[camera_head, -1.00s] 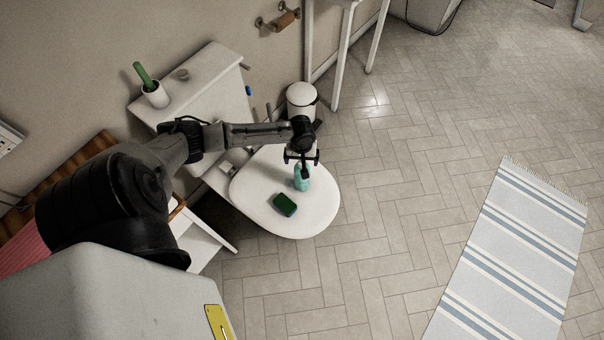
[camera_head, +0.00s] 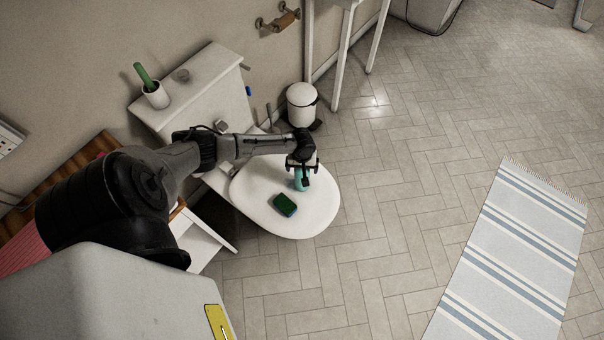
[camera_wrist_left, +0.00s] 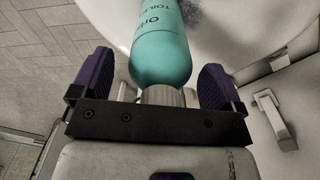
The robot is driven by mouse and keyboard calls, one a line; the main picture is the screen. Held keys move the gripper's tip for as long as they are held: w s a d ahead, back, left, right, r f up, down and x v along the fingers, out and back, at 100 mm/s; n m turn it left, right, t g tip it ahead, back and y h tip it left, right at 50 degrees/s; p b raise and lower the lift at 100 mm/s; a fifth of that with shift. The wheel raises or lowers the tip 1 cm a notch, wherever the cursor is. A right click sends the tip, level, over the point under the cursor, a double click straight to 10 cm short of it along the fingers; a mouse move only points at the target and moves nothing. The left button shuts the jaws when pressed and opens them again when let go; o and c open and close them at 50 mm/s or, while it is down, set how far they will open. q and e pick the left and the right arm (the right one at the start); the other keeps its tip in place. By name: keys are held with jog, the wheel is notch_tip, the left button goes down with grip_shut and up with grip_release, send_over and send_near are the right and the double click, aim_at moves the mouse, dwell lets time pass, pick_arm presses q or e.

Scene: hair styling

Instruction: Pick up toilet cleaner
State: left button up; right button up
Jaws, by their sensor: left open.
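The toilet cleaner, a teal bottle (camera_head: 300,184), stands on the closed white toilet lid (camera_head: 265,205). My left gripper (camera_head: 303,168) is over it and hides its upper part in the head view. In the left wrist view the bottle (camera_wrist_left: 160,50) lies between the two open fingers of my left gripper (camera_wrist_left: 158,80), with gaps on both sides and printed lettering on it. My right gripper is not in view.
A green and dark sponge (camera_head: 285,205) lies on the lid close to the bottle. The tank top holds a cup (camera_head: 156,95) with a green item. The tiled floor at right is clear up to a striped rug (camera_head: 515,255).

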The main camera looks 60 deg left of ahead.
pick_arm(q)
jog(key=c, duration=1.6)
